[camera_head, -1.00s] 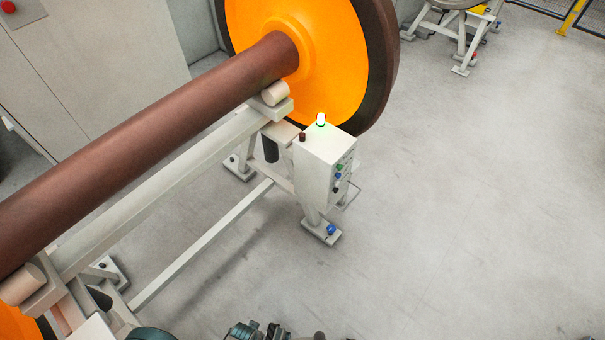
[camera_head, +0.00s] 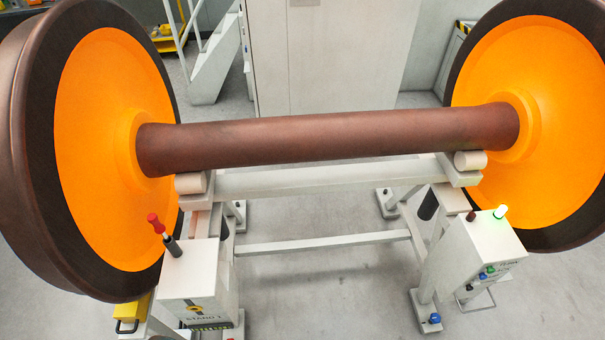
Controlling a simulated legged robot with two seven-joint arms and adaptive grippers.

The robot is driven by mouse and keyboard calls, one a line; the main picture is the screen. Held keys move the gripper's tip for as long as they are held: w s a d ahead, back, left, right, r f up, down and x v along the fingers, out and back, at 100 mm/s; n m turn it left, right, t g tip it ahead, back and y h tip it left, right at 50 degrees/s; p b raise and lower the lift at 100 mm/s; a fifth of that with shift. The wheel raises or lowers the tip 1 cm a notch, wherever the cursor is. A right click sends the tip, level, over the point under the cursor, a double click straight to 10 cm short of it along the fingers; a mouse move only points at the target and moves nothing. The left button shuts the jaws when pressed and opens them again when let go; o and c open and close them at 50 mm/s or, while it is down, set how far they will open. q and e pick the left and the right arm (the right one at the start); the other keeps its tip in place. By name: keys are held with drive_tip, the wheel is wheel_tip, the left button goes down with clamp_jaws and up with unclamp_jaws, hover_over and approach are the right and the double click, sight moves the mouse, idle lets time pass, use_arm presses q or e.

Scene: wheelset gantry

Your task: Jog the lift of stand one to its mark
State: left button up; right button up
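Stand one is a pale frame (camera_head: 322,243) under a wheelset. Its left box (camera_head: 192,268) is lettered "STAND 1" and carries a lever (camera_head: 170,247) with a red knob (camera_head: 155,222). A small yellow and black round mark (camera_head: 195,308) is on this box's front. The brown axle (camera_head: 330,139) lies above rollers (camera_head: 191,183) on the frame. I cannot make out the lift's height against a mark. Neither gripper is in view.
Large orange-faced wheels stand at left (camera_head: 105,150) and right (camera_head: 540,115). A tall pale cabinet (camera_head: 325,60) is behind the axle, with white stairs (camera_head: 212,65) to its left. A yellow item (camera_head: 130,312) sits at the lower left. Bare floor (camera_head: 330,300) shows between the boxes.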

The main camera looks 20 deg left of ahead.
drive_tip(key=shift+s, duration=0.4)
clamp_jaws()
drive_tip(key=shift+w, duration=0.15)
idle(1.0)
